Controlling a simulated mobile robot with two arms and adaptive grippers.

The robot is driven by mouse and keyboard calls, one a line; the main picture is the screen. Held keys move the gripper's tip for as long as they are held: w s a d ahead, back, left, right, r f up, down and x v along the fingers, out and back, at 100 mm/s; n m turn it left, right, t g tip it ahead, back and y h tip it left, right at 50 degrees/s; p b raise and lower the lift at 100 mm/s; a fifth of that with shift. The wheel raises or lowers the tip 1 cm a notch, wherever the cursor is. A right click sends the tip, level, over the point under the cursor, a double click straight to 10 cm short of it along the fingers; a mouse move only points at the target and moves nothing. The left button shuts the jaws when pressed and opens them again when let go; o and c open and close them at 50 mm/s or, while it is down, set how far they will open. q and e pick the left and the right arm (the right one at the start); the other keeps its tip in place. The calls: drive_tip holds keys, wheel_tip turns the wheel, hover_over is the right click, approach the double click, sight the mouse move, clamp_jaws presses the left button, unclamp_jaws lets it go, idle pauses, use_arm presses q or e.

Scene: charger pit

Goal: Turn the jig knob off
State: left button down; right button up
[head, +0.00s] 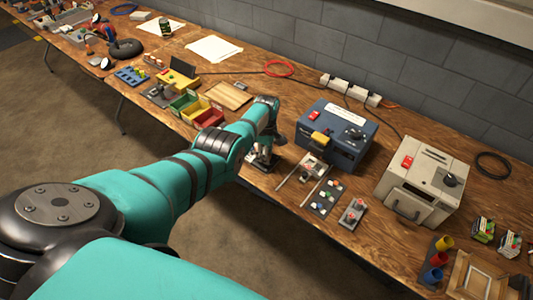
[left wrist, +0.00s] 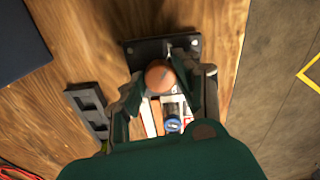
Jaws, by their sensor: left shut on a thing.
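My left gripper (left wrist: 161,88) has its fingers on either side of a round orange-brown knob (left wrist: 159,74) and is shut on it. The knob sits at a dark jig plate (left wrist: 146,49) with bolts at its corners, lying on the wooden bench. In the head view my left arm reaches across to the bench's front edge, and the gripper (head: 264,155) is low over the jig, left of the blue box. My arm hides much of the jig there. Which way the knob is turned is hard to tell. My right gripper is not in view.
A blue box (head: 352,149) with a red switch and a black dial stands right of the gripper. A beige box (head: 399,185) stands farther right. Small panels with buttons (head: 326,196) lie in front. Coloured bins (head: 208,117) are to the left. A brick wall runs behind.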

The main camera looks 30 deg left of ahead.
use_arm(q)
drive_tip(key=shift+w+n, duration=0.1)
drive_tip(key=shift+n, duration=0.2)
drive_tip(key=c, duration=1.2)
unclamp_jaws()
wheel_tip(320, 180, up, 12)
